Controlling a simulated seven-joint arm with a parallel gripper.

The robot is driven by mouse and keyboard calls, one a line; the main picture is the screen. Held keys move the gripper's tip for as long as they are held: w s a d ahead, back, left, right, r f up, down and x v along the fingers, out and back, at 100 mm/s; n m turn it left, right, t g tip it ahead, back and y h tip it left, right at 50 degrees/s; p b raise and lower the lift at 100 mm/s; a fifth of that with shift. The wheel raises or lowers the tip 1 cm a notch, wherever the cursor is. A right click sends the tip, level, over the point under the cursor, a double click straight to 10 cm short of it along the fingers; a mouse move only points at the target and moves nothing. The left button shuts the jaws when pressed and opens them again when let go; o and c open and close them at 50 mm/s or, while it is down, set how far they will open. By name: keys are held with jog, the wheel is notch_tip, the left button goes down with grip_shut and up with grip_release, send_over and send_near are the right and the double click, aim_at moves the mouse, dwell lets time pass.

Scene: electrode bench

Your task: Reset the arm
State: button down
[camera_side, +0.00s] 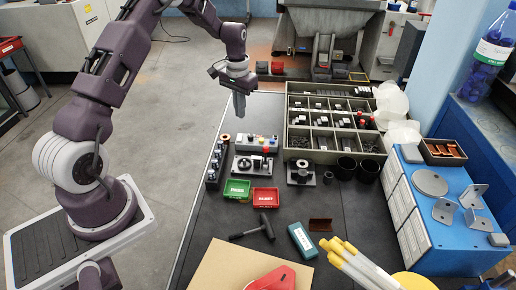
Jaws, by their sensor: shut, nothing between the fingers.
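My gripper (239,108) hangs above the far left part of the bench, pointing down. Its fingers look closed together with nothing between them. It is apart from the things on the dark bench top (205,210). My arm comes up from its base at the left and arches over toward the bench.
Below my gripper stand a device with coloured buttons (262,143), a green tray (237,189) and a red tray (266,197). A compartment rack (318,158) stands at the back. A blue cabinet (445,248) is at the right. A hammer (254,231) lies in front. Open floor is at the left.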

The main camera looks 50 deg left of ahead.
jog(key=s+d+r+m+t, duration=0.1)
jog(key=s+d+r, duration=0.4)
jog(key=r, duration=0.5)
jog(key=s+d+r+t, duration=0.1)
jog(key=s+d+r, duration=0.2)
jog(key=d+r, duration=0.55)
jog(key=s+d+r+m+t, duration=0.1)
jog(key=s+d, duration=0.3)
jog(key=s, duration=0.7)
jog(key=s+d+r+t, duration=0.2)
jog(key=s+d, duration=0.3)
jog(key=s, duration=0.6)
jog(key=shift+r+m, duration=0.4)
jog(key=shift+r, duration=0.25)
